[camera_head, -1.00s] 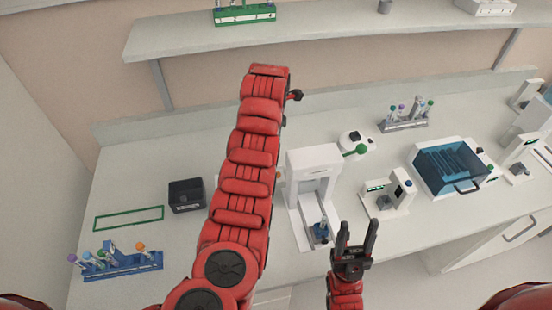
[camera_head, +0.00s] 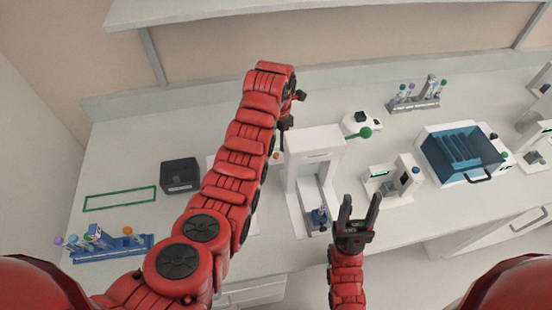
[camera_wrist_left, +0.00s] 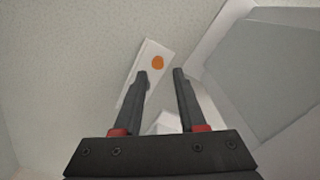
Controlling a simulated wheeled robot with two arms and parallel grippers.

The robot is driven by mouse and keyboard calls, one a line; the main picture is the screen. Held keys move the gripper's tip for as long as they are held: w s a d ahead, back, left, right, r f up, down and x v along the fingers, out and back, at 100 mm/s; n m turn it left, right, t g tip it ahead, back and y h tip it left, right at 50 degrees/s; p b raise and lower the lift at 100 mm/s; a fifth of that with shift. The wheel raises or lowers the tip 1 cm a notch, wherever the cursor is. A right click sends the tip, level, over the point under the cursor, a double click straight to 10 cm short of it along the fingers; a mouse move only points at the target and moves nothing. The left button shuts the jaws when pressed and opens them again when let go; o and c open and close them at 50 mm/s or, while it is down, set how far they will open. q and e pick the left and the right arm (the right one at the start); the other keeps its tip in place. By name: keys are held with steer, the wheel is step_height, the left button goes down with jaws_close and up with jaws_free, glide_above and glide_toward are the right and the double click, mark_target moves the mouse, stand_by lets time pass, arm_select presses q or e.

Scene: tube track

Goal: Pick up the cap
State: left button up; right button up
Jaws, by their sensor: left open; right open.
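An orange cap (camera_wrist_left: 158,62) lies on a narrow white holder (camera_wrist_left: 150,48) in the left wrist view. It shows as a small orange spot (camera_head: 276,156) in the head view, beside my left arm and left of the white press-like machine (camera_head: 315,143). My left gripper (camera_wrist_left: 160,73) is open and empty, its fingertips just short of the cap in the picture; I cannot tell the height between them. In the head view the left gripper is mostly hidden behind its red arm. My right gripper (camera_head: 361,202) is open and empty in front of the white machine.
A blue tube rack (camera_head: 115,250) with several capped tubes stands at the left. A black box (camera_head: 180,175) sits left of my arm. A blue-lidded container (camera_head: 460,155) and a grey tube rack (camera_head: 413,105) stand to the right. The green-outlined area (camera_head: 120,198) is empty.

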mark_target(276, 155)
arm_select(q)
steer(key=shift+f, duration=0.2)
steer(key=f+p, duration=0.3)
steer(key=f, duration=0.1)
steer(key=shift+a+f, duration=0.1)
steer(key=shift+a, duration=0.25)
steer(key=shift+d+f+p, duration=0.1)
steer(key=shift+f+p, duration=0.2)
steer(key=shift+f, duration=0.35)
jaws_close()
